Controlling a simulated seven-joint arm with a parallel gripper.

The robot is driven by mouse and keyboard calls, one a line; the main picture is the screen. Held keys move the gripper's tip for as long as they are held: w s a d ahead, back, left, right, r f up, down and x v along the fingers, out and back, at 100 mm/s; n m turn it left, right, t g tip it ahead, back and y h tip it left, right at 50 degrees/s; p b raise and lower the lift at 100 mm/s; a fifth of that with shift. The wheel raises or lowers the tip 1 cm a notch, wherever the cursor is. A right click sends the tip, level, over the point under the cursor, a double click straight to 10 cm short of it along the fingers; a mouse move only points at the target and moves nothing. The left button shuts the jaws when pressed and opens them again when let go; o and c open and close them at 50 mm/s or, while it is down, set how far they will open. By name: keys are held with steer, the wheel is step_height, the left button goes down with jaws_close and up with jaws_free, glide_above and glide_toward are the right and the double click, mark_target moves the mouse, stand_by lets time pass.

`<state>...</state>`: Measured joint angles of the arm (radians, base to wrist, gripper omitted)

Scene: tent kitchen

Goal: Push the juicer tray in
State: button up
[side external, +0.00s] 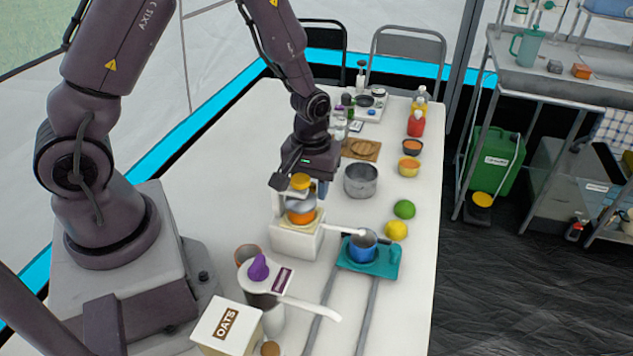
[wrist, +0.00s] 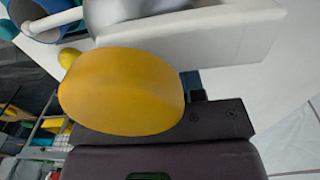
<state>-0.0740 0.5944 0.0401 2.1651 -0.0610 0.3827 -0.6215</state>
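A white juicer (side external: 297,240) stands on the table, with a grey bowl and an orange part (side external: 300,216) on it. A pale handle (side external: 345,230) sticks out to its right. A yellow round piece (side external: 300,181) is at its top, right under my gripper (side external: 302,187). In the wrist view this yellow piece (wrist: 120,90) fills the middle and hides the fingertips, and the white body (wrist: 225,30) lies behind it. I cannot tell whether the fingers grip the yellow piece. A tray is not clearly distinguishable on the juicer.
A blue cup (side external: 363,246) sits on a teal stand (side external: 385,262) to the right. A container with a purple cone (side external: 258,268) and an oats box (side external: 227,327) stand in front. A steel pot (side external: 361,180), a lime (side external: 404,209) and a lemon (side external: 396,230) are behind right. The table's left side is clear.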

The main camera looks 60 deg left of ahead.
steer(key=shift+o, duration=0.7)
steer(key=shift+r, duration=3.5)
steer(key=shift+r, duration=0.4)
steer(key=s+d+r+m+t, duration=0.1)
steer(key=s+r+m, duration=0.3)
steer(key=r, duration=0.5)
steer(key=s+d+r+m+t, duration=0.2)
steer(key=s+r+m+t, duration=0.2)
steer(key=s+r, duration=0.5)
steer(key=shift+d+r+m+t, duration=0.3)
steer(key=shift+r+m, duration=0.15)
steer(key=shift+m, duration=0.05)
